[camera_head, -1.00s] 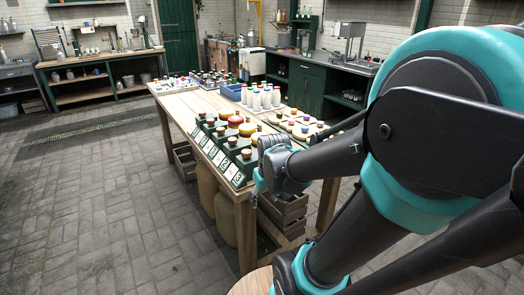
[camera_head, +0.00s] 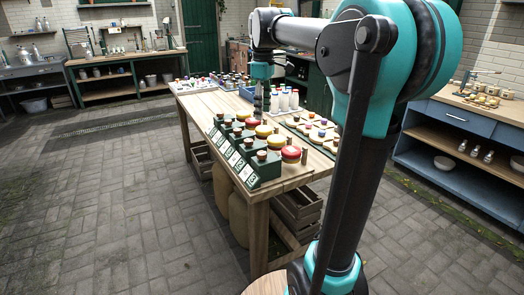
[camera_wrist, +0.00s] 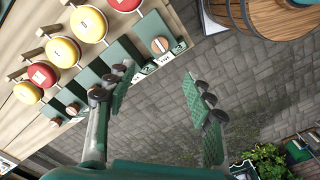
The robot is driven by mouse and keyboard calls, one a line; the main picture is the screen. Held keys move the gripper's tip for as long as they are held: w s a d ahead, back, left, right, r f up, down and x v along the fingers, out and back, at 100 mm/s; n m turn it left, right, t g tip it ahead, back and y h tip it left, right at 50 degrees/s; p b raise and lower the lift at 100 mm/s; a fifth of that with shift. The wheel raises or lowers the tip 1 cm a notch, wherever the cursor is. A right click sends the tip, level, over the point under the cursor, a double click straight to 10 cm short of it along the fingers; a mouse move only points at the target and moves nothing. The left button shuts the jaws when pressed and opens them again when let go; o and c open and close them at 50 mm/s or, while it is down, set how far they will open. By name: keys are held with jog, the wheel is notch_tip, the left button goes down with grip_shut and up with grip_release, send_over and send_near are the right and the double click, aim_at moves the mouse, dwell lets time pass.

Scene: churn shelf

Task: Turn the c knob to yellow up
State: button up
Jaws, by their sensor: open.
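A row of dark green blocks with brown knobs runs along the table's left edge; the nearest knob (camera_head: 262,155) stands at the front corner. White label cards (camera_head: 252,180) face outward, but I cannot read which is c. Red discs and yellow discs (camera_head: 264,131) sit behind the blocks. My gripper (camera_head: 262,108) points down over the table behind the row. In the wrist view my gripper (camera_wrist: 160,80) is open and empty, its fingers wide apart. One knob (camera_wrist: 160,45) shows beyond the fingertips; another knob (camera_wrist: 73,108) is left of the left finger, which hides part of the row.
The wooden table (camera_head: 285,184) also holds white bottles (camera_head: 284,100) and a tray of small coloured items (camera_head: 318,130). A crate (camera_head: 298,208) stands underneath. A blue workbench (camera_head: 450,150) is at the right. The paved floor left of the table is clear.

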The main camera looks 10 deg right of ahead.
aim_at(262, 153)
jog(key=shift+n, duration=0.3)
notch_tip(262, 153, down, 16)
jog(key=shift+w+a+r, duration=0.1)
jog(key=shift+w, duration=0.05)
dwell(0.4)
jog(key=c, duration=1.2)
jog(key=shift+o, duration=0.2)
